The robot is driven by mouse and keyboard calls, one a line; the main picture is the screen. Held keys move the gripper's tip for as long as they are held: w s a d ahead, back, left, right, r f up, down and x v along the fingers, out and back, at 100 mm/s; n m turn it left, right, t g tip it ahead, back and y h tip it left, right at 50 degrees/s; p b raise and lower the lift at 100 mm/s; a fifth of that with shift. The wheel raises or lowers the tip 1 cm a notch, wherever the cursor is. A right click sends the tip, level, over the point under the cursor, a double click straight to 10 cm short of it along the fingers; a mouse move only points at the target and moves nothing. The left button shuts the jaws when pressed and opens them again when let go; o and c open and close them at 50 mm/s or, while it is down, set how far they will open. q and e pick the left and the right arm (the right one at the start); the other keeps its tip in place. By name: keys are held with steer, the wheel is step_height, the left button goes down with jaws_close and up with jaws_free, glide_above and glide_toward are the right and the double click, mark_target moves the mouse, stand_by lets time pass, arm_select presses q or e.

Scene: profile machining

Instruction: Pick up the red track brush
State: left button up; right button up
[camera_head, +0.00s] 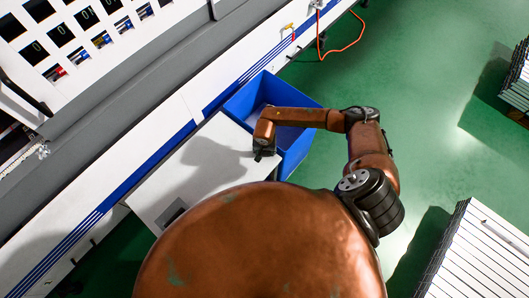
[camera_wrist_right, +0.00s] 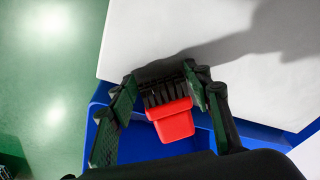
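The red track brush (camera_wrist_right: 171,119) shows in the right wrist view, with a red handle and dark bristles at its far end. The handle points back toward the palm, over the blue bin in the picture. In the head view my right gripper (camera_head: 265,154) is above the edge of the white table (camera_head: 160,198) by the bin. The brush is hidden from the head view. My left gripper is not in view.
The blue bin (camera_head: 296,160) stands against the table's right end. A large machine with a control panel (camera_head: 75,38) runs along the upper left. Stacked profiles (camera_head: 480,262) lie at lower right, and another stack (camera_head: 517,78) at upper right. Green floor between is clear.

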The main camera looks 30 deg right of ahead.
steer(key=c, duration=0.6)
steer(key=shift+r, duration=0.5)
steer(key=shift+c, duration=0.8)
step_height(320, 180, up, 2)
steer(key=shift+r+b, duration=0.2)
steer(key=shift+b, duration=0.2)
steer(key=s+a+r+b, duration=0.1)
steer(key=s+a+r, duration=0.6)
steer(key=s, duration=0.5)
step_height(320, 180, up, 3)
steer(key=shift+a+f, duration=0.15)
steer(key=shift+f, duration=0.05)
steer(key=o, duration=0.8)
steer(key=c, duration=0.6)
